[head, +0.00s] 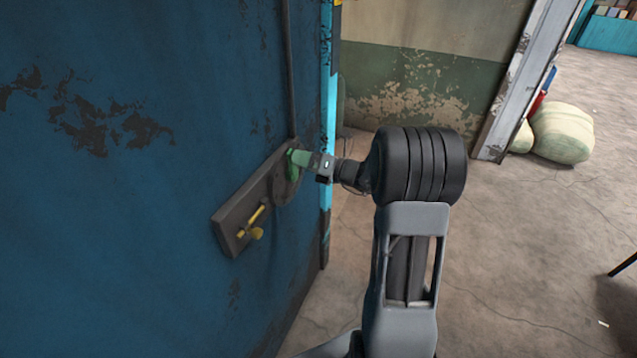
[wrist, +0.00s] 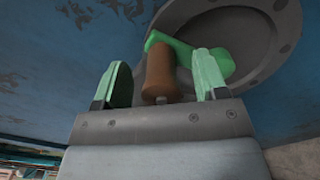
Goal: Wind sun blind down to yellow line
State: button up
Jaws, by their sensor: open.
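In the wrist view, my gripper (wrist: 160,78) is open, with one green finger on each side of a brown crank knob (wrist: 158,70). A gap shows between the knob and each finger. The knob sits on a green crank arm (wrist: 187,50), in front of a grey round housing (wrist: 240,38). In the head view, my gripper (head: 298,158) is at the grey wall plate (head: 232,222), near its upper right end. The knob cannot be made out there. I cannot make out the sun blind or the yellow line.
The plate is on a worn blue wall (head: 130,200), with a yellow lever (head: 251,226) at its lower left. A thin dark rod (head: 288,70) runs upward from it. The concrete floor (head: 530,250) is mostly clear.

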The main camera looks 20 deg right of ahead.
jog(key=shift+o, duration=0.4)
jog(key=shift+d, duration=0.1)
jog(key=shift+s+d, duration=0.25)
jog(key=shift+s, duration=0.05)
jog(key=v, duration=1.1)
